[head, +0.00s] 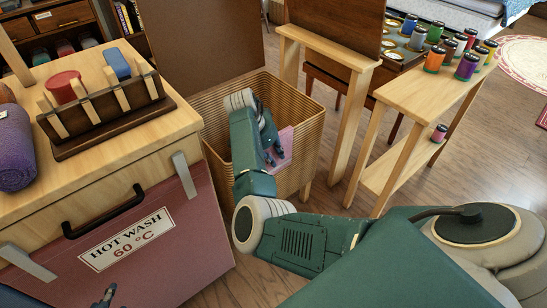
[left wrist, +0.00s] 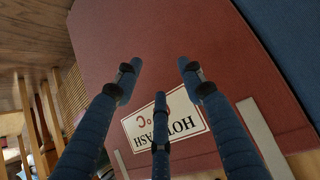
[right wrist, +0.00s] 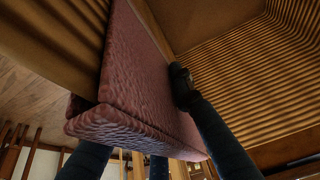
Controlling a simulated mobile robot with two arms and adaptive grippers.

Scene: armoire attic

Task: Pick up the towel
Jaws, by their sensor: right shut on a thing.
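The towel (head: 287,142) is pink and folded, inside the ribbed wicker basket (head: 304,108). In the right wrist view the towel (right wrist: 145,85) stands upright against the basket's wall, with its thick folded edge towards the camera. My right gripper (head: 273,152) reaches down into the basket and is shut on the towel, with one dark finger against its right face and others partly hidden behind its lower edge. My left gripper (left wrist: 160,75) is open and empty, in front of the red hot-wash panel (left wrist: 190,60). Only its tips show at the bottom of the head view.
A wooden chest (head: 190,125) with a hot-wash sign (head: 128,240) stands left of the basket.

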